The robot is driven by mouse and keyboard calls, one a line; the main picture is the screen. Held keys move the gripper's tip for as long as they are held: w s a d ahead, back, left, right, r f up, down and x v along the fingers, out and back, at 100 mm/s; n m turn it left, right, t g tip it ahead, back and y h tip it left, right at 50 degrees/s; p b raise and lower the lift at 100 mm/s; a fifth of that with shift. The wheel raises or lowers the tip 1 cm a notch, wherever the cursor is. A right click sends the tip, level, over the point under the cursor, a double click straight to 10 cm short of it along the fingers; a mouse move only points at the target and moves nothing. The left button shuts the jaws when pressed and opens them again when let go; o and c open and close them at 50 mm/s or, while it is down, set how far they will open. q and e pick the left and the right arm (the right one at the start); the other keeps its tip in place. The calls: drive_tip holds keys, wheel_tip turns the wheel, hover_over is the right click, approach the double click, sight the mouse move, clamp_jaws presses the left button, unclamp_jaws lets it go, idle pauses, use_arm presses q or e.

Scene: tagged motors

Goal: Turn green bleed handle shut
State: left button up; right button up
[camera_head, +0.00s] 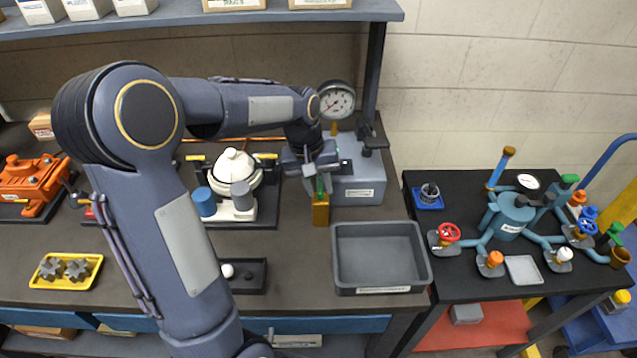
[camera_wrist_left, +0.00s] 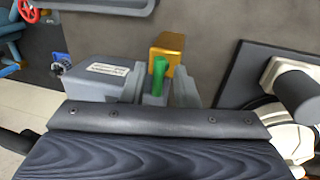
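The green bleed handle (camera_head: 320,187) stands on a brass block (camera_head: 321,211) at the front of the grey gauge unit (camera_head: 358,184). In the left wrist view, the green handle (camera_wrist_left: 158,76) rises in front of the brass block (camera_wrist_left: 174,50). My left gripper (camera_head: 319,173) is right over the handle, pointing down. In the left wrist view its grey fingers appear on either side of the handle, with gaps visible, so it looks open around it. Contact cannot be made out. My right gripper is in neither view.
A grey empty tray (camera_head: 424,268) lies right of the brass block. A pressure gauge (camera_head: 337,101) stands on the grey unit. A white pump with blue and grey cylinders (camera_head: 233,180) is to the left. A side table (camera_head: 418,184) holds blue piping with coloured valves.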

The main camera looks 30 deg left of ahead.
use_arm(q)
clamp_jaws()
drive_tip(key=shift+m, duration=0.3)
drive_tip(key=m, duration=0.3)
drive_tip(key=shift+w+m+g, duration=0.1)
drive_tip(key=shift+m+g, duration=0.2)
drive_tip(key=shift+g, duration=0.1)
drive_tip(key=m+p, duration=0.1)
drive_tip(key=m, duration=0.2)
drive_tip(key=shift+a+m+g, duration=0.1)
drive_tip(key=shift+m+g, duration=0.2)
drive_tip(key=m+g, duration=0.1)
drive_tip(key=m, duration=0.4)
drive_tip(key=shift+w+p, duration=0.2)
drive_tip(key=shift+p, duration=0.2)
drive_tip(key=m, duration=0.5)
drive_tip(key=shift+w+g+y+p, duration=0.1)
drive_tip(key=shift+g+y+p, duration=0.2)
drive_tip(key=shift+p, duration=0.1)
drive_tip(key=shift+m, duration=0.3)
